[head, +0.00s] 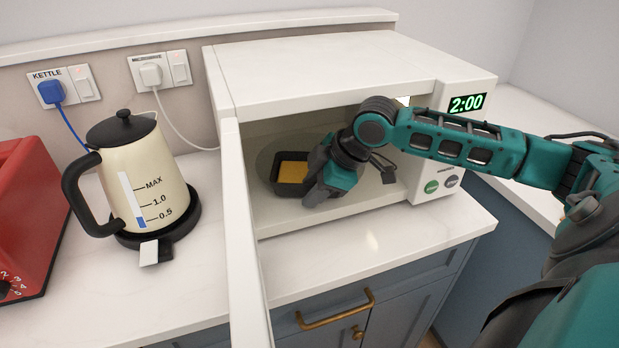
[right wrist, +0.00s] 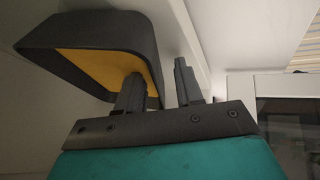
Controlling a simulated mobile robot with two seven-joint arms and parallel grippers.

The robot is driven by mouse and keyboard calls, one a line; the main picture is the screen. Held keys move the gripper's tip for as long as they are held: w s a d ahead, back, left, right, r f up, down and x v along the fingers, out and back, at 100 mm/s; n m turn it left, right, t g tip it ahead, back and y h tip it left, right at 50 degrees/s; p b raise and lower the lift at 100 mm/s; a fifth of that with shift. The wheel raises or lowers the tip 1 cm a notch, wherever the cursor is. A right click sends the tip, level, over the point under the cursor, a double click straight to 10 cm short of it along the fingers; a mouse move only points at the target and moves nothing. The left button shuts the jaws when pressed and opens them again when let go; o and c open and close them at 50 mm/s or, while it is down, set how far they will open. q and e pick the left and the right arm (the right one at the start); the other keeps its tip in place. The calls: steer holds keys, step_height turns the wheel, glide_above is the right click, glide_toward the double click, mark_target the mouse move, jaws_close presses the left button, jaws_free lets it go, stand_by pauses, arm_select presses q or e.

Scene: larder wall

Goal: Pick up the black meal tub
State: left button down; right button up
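The black meal tub (head: 275,184) with yellow-orange contents sits inside the open microwave (head: 330,75), on its round plate. My right gripper (head: 314,182) reaches into the microwave at the tub's right side. In the right wrist view the tub (right wrist: 151,50) is at upper left, and the right gripper (right wrist: 158,72) has its fingers spread. One finger overlaps the tub's inside and the other is outside its near wall, with a gap beside the wall. The fingertips are partly hidden in the head view. My left gripper is out of view.
The microwave door (head: 243,240) stands open towards me, left of the opening. A cream kettle (head: 137,180) and a red toaster (head: 28,215) stand to the left. The counter strip (head: 370,245) before the microwave is clear.

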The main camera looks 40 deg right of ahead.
steer(key=shift+c, duration=0.3)
jaws_close()
steer(key=shift+w+r, duration=0.1)
steer(key=shift+r, duration=0.1)
stand_by(0.4)
